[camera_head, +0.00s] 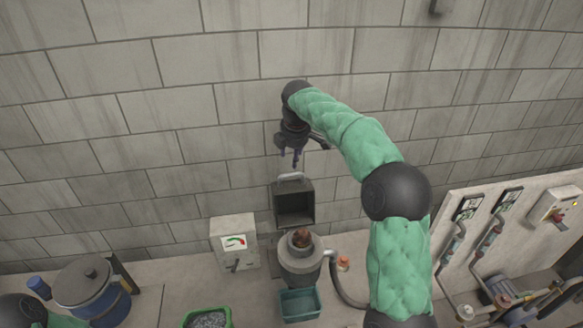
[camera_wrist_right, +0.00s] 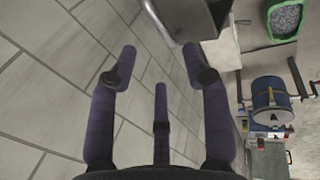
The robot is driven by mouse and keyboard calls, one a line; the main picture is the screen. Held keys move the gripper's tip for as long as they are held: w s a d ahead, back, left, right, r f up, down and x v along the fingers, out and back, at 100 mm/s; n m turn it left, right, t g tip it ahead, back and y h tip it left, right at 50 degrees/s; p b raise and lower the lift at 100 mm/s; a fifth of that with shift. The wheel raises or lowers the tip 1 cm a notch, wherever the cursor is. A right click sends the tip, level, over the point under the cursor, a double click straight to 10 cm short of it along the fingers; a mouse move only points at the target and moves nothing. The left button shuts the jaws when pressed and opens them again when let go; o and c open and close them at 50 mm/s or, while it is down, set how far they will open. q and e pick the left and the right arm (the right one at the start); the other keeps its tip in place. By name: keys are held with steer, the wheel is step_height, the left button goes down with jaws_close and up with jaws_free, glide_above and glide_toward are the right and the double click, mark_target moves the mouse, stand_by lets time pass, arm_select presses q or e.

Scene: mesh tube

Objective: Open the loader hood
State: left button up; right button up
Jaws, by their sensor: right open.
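The loader hood (camera_head: 309,188) is a dark grey box with a pale curved handle (camera_head: 291,177) on its top edge. It stands upright against the wall above the loader (camera_head: 301,262), with its dark hollow side facing me. The loader's round mouth below is uncovered and shows something reddish-brown. My right gripper (camera_head: 296,157) is just above the handle, fingers spread and empty, apart from it. In the right wrist view the open fingers (camera_wrist_right: 158,65) point toward the hood (camera_wrist_right: 203,14) and its handle (camera_wrist_right: 163,24). My left gripper is out of view.
A box with a dial (camera_head: 234,241) stands left of the loader. A teal bin (camera_head: 299,303) sits in front, a green basket (camera_head: 207,317) at front left. A blue pot (camera_head: 92,290) is far left; a pipe panel (camera_head: 480,235) is right. A hose curves beside the loader.

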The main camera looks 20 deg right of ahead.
mark_target(292, 174)
steer(key=x, duration=0.2)
steer(key=p+x, duration=0.1)
steer(key=x, duration=0.5)
steer(key=shift+w+d+r, duration=0.1)
steer(key=shift+w+d, duration=0.05)
steer(key=shift+w, duration=0.2)
steer(key=shift+f+p, duration=0.4)
steer(key=shift+f, duration=0.15)
steer(key=shift+w+f, duration=0.2)
steer(key=shift+f, duration=0.15)
steer(key=shift+s, duration=0.1)
jaws_close()
